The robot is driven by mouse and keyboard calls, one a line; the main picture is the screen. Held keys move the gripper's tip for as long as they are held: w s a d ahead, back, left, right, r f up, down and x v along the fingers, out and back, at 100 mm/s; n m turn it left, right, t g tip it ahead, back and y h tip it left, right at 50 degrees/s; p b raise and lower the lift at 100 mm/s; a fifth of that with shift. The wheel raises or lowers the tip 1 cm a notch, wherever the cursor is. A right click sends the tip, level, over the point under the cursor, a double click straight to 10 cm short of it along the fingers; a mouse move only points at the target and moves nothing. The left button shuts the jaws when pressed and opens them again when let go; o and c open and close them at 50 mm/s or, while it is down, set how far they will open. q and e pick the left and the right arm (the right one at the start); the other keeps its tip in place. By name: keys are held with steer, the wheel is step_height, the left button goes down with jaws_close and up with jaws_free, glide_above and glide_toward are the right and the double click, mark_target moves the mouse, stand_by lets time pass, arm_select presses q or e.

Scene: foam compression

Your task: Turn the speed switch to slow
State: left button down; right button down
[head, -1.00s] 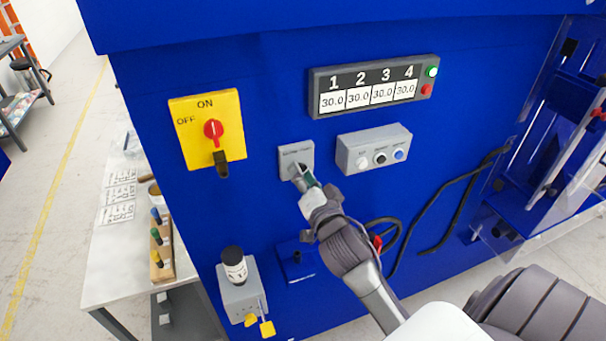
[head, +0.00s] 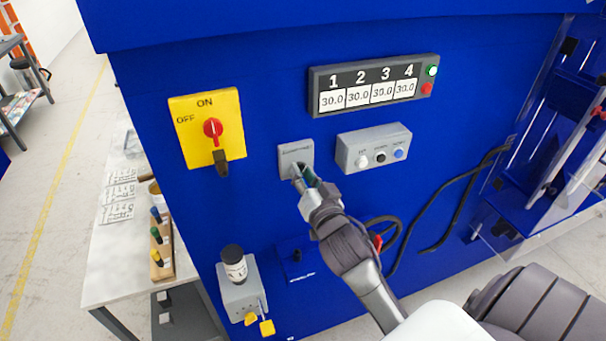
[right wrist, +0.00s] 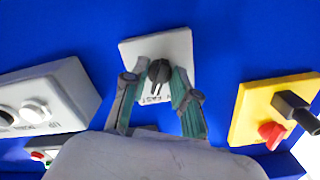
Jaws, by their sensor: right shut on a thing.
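The speed switch is a small grey plate (head: 296,153) on the blue machine front, with a dark knob (right wrist: 159,71) showing in the right wrist view. The plate's lettering is partly hidden there and appears upside down. My right gripper (head: 303,179) is at the switch, below the plate's label in the head view. In the right wrist view its two green-padded fingers (right wrist: 164,84) stand on either side of the knob and are shut on it. In the head view the fingers hide most of the knob. My left gripper is not in view.
A yellow ON/OFF panel (head: 226,143) with a red knob is left of the switch. A grey button box (head: 373,137) is close on the right, below a display (head: 374,72) reading 30.0 in each field. A black cable (head: 446,205) hangs farther right.

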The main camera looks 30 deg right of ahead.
steer(key=shift+f+n, duration=0.1)
steer(key=shift+n, duration=7)
steer(key=shift+d+n, duration=0.1)
steer(key=shift+n, duration=0.2)
steer(key=c, duration=1.2)
jaws_free()
steer(key=shift+c, duration=0.2)
steer(key=shift+s, duration=0.1)
steer(key=v, duration=1.2)
